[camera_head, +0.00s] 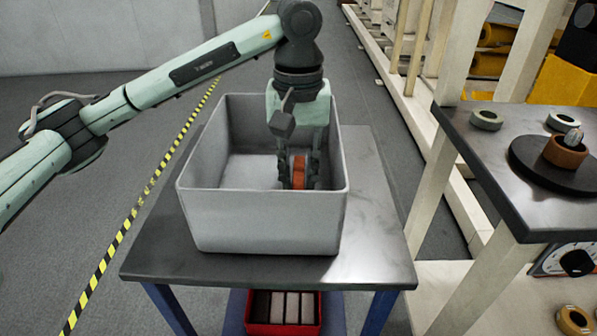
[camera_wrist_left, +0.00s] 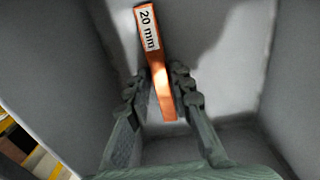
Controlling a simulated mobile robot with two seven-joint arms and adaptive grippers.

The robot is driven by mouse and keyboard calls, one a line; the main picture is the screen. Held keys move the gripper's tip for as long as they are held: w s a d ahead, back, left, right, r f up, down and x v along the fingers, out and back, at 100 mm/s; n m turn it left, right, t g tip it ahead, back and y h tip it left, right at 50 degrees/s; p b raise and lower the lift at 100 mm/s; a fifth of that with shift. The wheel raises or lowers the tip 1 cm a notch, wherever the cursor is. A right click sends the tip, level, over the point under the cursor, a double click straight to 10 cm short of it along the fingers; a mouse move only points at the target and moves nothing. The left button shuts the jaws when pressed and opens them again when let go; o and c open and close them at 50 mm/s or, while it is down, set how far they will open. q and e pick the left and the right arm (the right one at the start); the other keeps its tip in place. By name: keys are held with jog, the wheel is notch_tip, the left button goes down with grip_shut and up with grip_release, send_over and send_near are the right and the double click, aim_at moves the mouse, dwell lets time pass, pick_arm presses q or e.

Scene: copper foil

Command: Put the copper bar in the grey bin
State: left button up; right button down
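The copper bar (camera_wrist_left: 158,72) is orange with a white "20 mm" label at one end. The grey bin (camera_head: 262,222) is a deep open box on the metal table. My left gripper (camera_head: 299,172) reaches down inside the bin, near its front right part. Its fingers stand close on both sides of the bar and appear shut on it. In the left wrist view, the bar runs between the fingertips at a slight slant. The bin's front wall partly hides the fingertips and bar, so contact with the floor cannot be told. My right gripper is out of view.
The metal table (camera_head: 160,250) has a red box (camera_head: 272,325) of bars beneath it. On the right, a dark bench (camera_head: 500,165) carries a black disc (camera_head: 538,181) with a copper-coloured ring, plus grey rings. Yellow-black tape (camera_head: 130,222) crosses the open floor at left.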

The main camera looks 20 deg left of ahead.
aim_at(299, 181)
pick_arm(q)
jog(key=shift+o, duration=1.1)
jog(key=shift+r, duration=0.1)
